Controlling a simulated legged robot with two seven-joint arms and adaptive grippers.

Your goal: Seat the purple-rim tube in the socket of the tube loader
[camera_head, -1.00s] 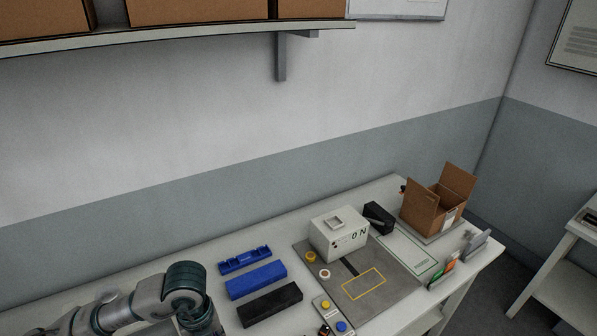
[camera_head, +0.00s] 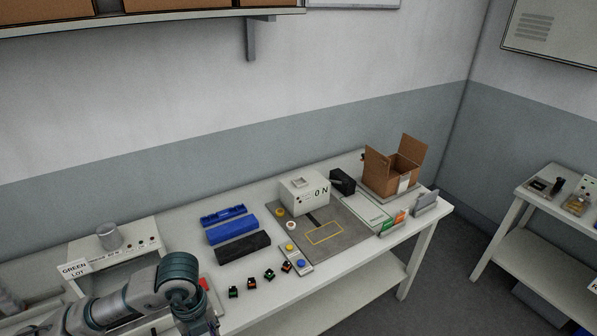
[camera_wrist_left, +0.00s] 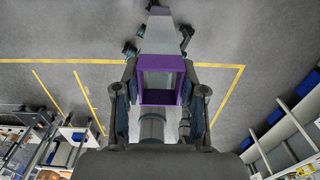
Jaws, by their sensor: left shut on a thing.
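In the left wrist view my left gripper (camera_wrist_left: 160,104) is shut on the purple-rim tube (camera_wrist_left: 160,61). The square purple rim faces the camera between the two fingers, and the pale tube body extends away from it. The floor lies behind the tube. In the head view my left arm comes in at the lower left, and its gripper and the tube are out of frame. A white machine (camera_head: 143,237) with a grey cylinder on top and a "GREEN LOT" sign stands behind this arm. I cannot tell whether it is the tube loader; no socket is clear. My right gripper is not in view.
On the bench are blue trays (camera_head: 234,230), a black block (camera_head: 243,247), several small dark connectors (camera_head: 251,283), a white "0 N" box (camera_head: 304,192) on a grey mat (camera_head: 345,243), and an open carton (camera_head: 381,181). A second table (camera_head: 540,215) stands at the right.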

